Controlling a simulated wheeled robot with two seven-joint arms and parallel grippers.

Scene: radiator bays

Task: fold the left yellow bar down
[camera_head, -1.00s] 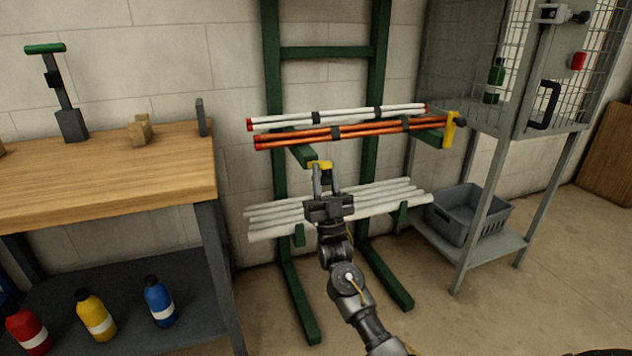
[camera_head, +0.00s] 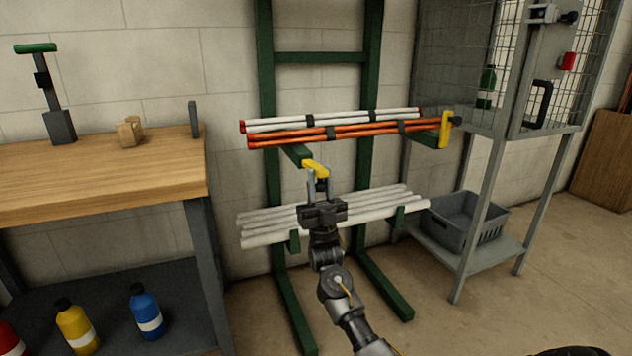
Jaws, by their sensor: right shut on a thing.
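The left yellow bar (camera_head: 313,167) is at the front end of the left green bracket arm of the rack. It lies low and slopes toward me, not upright. My right gripper (camera_head: 318,184) reaches up from below and is shut on the bar; its fingers hide part of it. The right yellow bar (camera_head: 445,130) stands upright at the end of the right bracket arm. My left gripper is not in view.
Orange tubes (camera_head: 350,131) and white tubes (camera_head: 280,124) lie on the upper brackets, just above my gripper. White pipes (camera_head: 375,200) lie on the lower brackets behind my wrist. A wooden bench (camera_head: 90,180) stands left; a wire cage (camera_head: 470,60) and grey crate (camera_head: 465,218) stand right.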

